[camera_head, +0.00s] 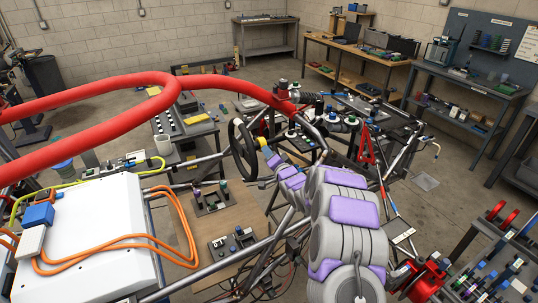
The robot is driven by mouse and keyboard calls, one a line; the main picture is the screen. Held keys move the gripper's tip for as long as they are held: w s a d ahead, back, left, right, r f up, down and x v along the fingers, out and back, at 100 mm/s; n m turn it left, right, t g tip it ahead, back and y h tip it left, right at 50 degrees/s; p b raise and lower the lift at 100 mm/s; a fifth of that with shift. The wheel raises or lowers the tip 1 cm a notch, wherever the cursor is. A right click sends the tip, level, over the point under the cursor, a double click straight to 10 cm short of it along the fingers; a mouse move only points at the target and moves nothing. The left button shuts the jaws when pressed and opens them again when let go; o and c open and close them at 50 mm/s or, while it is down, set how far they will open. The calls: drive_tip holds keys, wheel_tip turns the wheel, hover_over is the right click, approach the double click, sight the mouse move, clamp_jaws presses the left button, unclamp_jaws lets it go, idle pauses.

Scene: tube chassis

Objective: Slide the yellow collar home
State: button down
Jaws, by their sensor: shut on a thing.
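The yellow collar (263,142) shows as a small yellow piece just right of the black steering wheel (243,150), in the middle of the view. My arm, grey with lavender pads, reaches up and left from the lower right. My gripper (271,156) is at its far end, small in the picture and partly hidden by the arm. It is shut, with the yellow piece at its tip. The finger contact and the collar's seat are too small to make out.
A thick red tube (90,110) crosses the upper left. A white box (85,235) with orange cables (180,225) fills the lower left. Thin chassis tubes run around the wheel. A bench with tools (490,270) stands at lower right. Open floor shows at centre right.

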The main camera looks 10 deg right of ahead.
drive_tip(key=shift+s+a+p, duration=0.25)
drive_tip(key=shift+a+p, duration=0.35)
drive_tip(key=shift+a, duration=0.15)
drive_tip(key=shift+f, duration=0.15)
drive_tip(key=c, duration=1)
unclamp_jaws()
drive_tip(key=shift+o, duration=0.2)
drive_tip(key=shift+s, duration=0.1)
drive_tip(key=p+v, duration=0.1)
drive_tip(key=v, duration=1.6)
drive_tip(key=shift+p, duration=0.35)
drive_tip(key=shift+d, duration=0.1)
